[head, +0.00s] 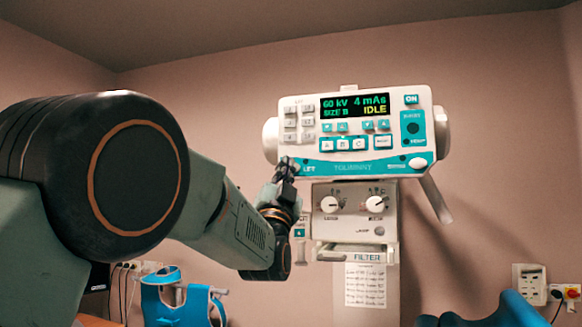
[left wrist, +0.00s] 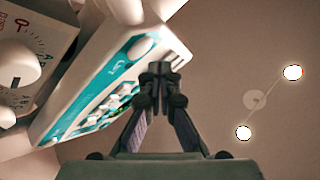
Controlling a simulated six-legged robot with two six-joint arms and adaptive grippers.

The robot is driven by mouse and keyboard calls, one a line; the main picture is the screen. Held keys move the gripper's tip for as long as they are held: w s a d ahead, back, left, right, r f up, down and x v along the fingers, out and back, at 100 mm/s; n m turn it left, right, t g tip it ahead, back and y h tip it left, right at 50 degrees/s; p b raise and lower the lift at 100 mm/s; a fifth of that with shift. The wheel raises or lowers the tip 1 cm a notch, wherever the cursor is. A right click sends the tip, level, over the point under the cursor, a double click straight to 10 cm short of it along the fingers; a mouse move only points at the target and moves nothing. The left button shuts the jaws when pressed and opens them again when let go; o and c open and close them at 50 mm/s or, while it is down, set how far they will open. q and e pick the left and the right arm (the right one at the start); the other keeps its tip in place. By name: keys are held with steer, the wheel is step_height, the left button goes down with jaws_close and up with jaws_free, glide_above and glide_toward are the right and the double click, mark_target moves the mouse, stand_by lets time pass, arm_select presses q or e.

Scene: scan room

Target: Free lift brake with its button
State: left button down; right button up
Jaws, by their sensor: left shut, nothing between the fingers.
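The white and teal control head (head: 352,133) faces me, its display reading 60 kV, 4 mAs, SIZE B, IDLE. A label on the left end of its teal band looks like "LIFT", though it is partly covered. In the left wrist view a white oval button (left wrist: 139,47) sits by that label; in the head view my gripper hides this spot. My left gripper (head: 287,168) is shut and empty at the head's lower left corner. Its fingertips (left wrist: 160,70) show just beside the button; I cannot tell if they touch it. My right gripper is out of view.
Below the head is a box with two knobs (head: 353,212) and a FILTER slot with a paper list (head: 365,285). A second oval button (head: 418,163) is at the band's right end. A handle (head: 436,198) slants down at right. Blue gear (head: 180,303) is low left.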

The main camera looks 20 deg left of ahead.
arm_select(q)
steer(key=shift+w+d+f, duration=0.1)
steer(key=shift+w+d, duration=0.1)
steer(key=shift+w, duration=0.8)
steer(key=shift+s+r, duration=0.2)
steer(key=shift+s, duration=0.2)
steer(key=shift+s+a+f+b, duration=0.1)
steer(key=shift+s+f+b, duration=0.05)
steer(key=shift+s+b, duration=1.3)
steer(key=shift+s+a+f+b, duration=0.1)
steer(key=shift+s+b, duration=1.2)
steer(key=shift+s, duration=0.15)
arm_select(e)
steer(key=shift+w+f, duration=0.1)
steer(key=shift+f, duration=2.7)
